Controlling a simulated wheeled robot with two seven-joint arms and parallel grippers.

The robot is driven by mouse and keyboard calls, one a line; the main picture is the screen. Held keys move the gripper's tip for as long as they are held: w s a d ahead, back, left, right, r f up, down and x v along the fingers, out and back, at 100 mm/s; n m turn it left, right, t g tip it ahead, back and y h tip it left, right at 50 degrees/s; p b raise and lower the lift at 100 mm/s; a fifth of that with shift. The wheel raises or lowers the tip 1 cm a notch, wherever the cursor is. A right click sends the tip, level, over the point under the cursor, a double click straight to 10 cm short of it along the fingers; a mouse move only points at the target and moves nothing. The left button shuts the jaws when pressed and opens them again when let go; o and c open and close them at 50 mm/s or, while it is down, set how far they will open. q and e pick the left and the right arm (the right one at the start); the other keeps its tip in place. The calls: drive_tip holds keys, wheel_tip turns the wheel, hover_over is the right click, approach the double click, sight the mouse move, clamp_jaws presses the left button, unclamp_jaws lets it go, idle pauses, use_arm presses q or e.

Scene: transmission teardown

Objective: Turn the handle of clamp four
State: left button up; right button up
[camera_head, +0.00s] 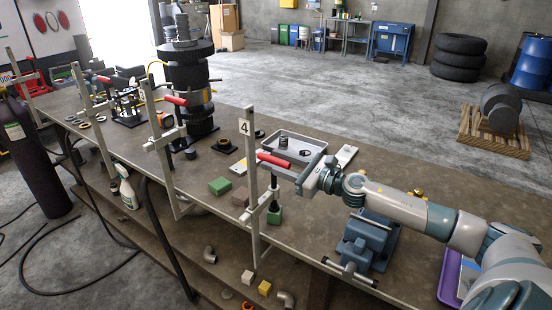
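Clamp four (250,190) is an upright pale metal bar at the table's front edge, with a white tag marked 4 (244,127) near its top. Its red handle (275,160) points left and slightly up, roughly level. Below the handle, a dark screw runs down to a green block (274,215) on the table. My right gripper (298,175) reaches in from the right, with its fingers close beside the right end of the red handle. I cannot tell whether they touch the handle or how far apart they are. My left gripper is out of view.
Other clamps with red handles (176,100) line the front edge to the left. A grey tray (312,142) lies behind the handle, and a blue vise (368,240) stands below my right arm. A black transmission stack (188,75) stands further back. Green block (219,185) lies left.

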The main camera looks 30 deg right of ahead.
drive_tip(key=shift+w+a, duration=0.1)
drive_tip(key=shift+w, duration=0.05)
drive_tip(key=shift+c, duration=0.6)
clamp_jaws()
